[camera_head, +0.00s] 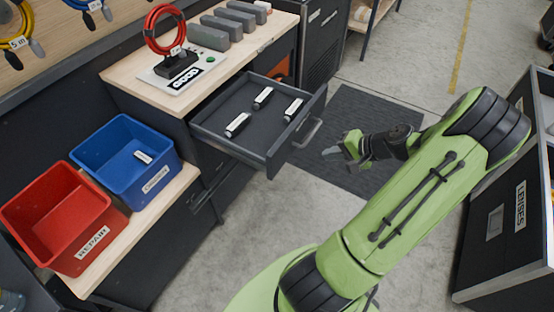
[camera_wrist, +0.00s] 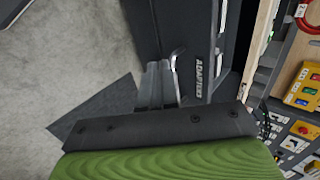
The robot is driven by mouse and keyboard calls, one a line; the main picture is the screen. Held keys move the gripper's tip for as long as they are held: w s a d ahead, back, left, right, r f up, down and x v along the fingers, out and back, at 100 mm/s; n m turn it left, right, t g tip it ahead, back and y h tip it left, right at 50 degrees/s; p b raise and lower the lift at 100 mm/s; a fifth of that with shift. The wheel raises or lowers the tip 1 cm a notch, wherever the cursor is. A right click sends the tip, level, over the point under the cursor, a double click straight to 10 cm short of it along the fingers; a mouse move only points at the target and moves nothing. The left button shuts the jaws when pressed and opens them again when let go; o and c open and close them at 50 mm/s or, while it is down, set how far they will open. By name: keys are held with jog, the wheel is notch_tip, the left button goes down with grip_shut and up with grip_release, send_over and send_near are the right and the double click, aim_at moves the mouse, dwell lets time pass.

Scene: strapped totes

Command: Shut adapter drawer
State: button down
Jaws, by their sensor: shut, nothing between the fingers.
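The adapter drawer (camera_head: 240,125) is dark grey and stands pulled out from under the wooden workbench, with several small adapters in it, such as this one (camera_head: 263,97). Its bar handle (camera_head: 308,132) is on the front face. In the wrist view the drawer front (camera_wrist: 205,62) carries the label "ADAPTERS", and the handle (camera_wrist: 176,68) shows beside the fingertips. My gripper (camera_head: 340,150) is shut and empty, in front of the drawer and a little right of the handle. In the wrist view my gripper (camera_wrist: 157,80) is close to the handle; I cannot tell whether they touch.
A red bin (camera_head: 60,225) labelled "REPAIR" and a blue bin (camera_head: 120,160) stand on a lower shelf at left. A red cable coil (camera_head: 165,30) stands on the bench. A dark cabinet (camera_head: 500,225) labelled "LENSES" is at right. Floor around the mat (camera_head: 350,105) is clear.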

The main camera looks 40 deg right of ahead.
aim_at(287, 153)
jog(key=b+x, duration=0.1)
jog(key=x, duration=0.3)
jog(key=w+r+b+x, duration=0.1)
jog(key=x, duration=0.3)
jog(key=b+x, duration=0.1)
jog(key=x, duration=0.3)
jog(key=shift+w+a+r+b, duration=0.1)
jog(key=shift+w+a+b, duration=0.25)
jog(key=shift+w, duration=0.1)
jog(key=shift+w+r, duration=0.1)
jog(key=shift+w, duration=0.2)
